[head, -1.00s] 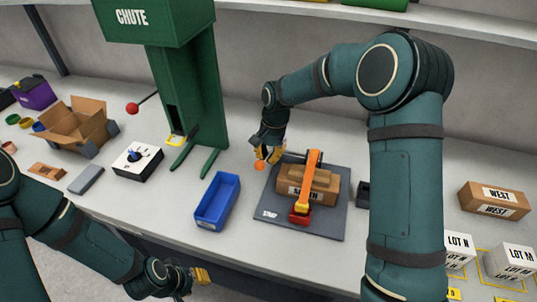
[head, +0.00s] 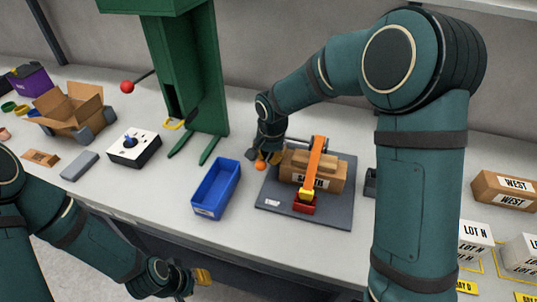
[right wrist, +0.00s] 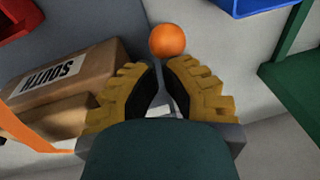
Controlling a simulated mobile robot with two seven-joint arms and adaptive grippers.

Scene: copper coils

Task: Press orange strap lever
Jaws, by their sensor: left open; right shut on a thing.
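The orange ball knob (head: 261,167) of the strap lever sits at the left side of the strapping device, beside the brown SOUTH box (head: 330,184). An orange strap (head: 313,167) runs over the box to a red and yellow clamp. My right gripper (head: 263,158) is shut on the lever just behind the knob. In the right wrist view, the knob (right wrist: 167,41) shows beyond the yellow fingertips (right wrist: 161,82); the lever shaft between them is mostly hidden. My left gripper (head: 203,277) is open and empty, low in front of the table.
The device stands on a dark grey plate (head: 270,205). A blue bin (head: 216,188) stands left of it, with the green chute (head: 200,85) behind. A white box with a blue knob (head: 134,148) and an open carton (head: 70,110) are further left. WEST (head: 505,190) and LOT N boxes are at right.

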